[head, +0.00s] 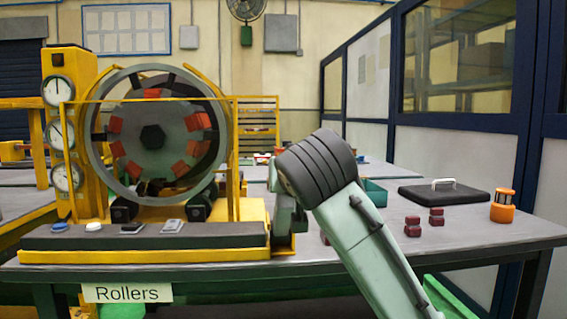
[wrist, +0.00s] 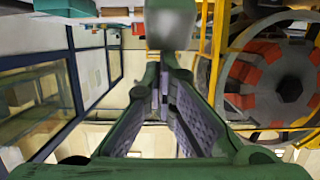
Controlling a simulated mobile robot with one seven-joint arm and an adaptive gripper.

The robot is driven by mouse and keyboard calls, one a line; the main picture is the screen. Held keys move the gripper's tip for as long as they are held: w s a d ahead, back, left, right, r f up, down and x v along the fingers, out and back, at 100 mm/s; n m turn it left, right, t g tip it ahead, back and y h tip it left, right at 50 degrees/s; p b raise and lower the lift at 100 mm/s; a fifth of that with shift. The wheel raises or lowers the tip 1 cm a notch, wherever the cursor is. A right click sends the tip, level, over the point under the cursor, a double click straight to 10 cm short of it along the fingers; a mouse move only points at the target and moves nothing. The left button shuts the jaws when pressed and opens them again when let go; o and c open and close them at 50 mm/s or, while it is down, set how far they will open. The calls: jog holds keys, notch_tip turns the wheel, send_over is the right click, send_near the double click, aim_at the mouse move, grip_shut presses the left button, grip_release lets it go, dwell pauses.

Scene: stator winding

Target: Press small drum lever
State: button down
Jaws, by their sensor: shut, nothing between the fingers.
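The drum machine's grey ring (head: 88,135) stands upright in a yellow frame at the left of the head view, with red blocks around its inside and a dark hub. The ring and red blocks also show at the right of the wrist view (wrist: 246,75). My gripper (wrist: 160,70) shows in the wrist view, its green fingers coming together at the tips, shut and empty. It is beside the yellow frame, apart from the drum. I cannot pick out the small drum lever with certainty.
A front panel (head: 200,238) carries a blue button, a white button and two small switches. A black case (head: 440,194), dark red blocks (head: 412,227) and an orange cylinder (head: 503,207) stand on the right of the table (head: 470,233). Gauges (head: 60,135) line the yellow column.

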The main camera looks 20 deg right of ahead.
jog(key=r+p, duration=0.1)
jog(key=w+r, duration=0.1)
jog(key=w+r+p, duration=0.1)
jog(key=shift+d+p, duration=0.25)
jog(key=shift+p, duration=0.05)
jog(key=r+b+v, duration=0.1)
jog(key=v, duration=0.8)
jog(key=shift+r, duration=0.35)
jog(key=shift+s, duration=0.1)
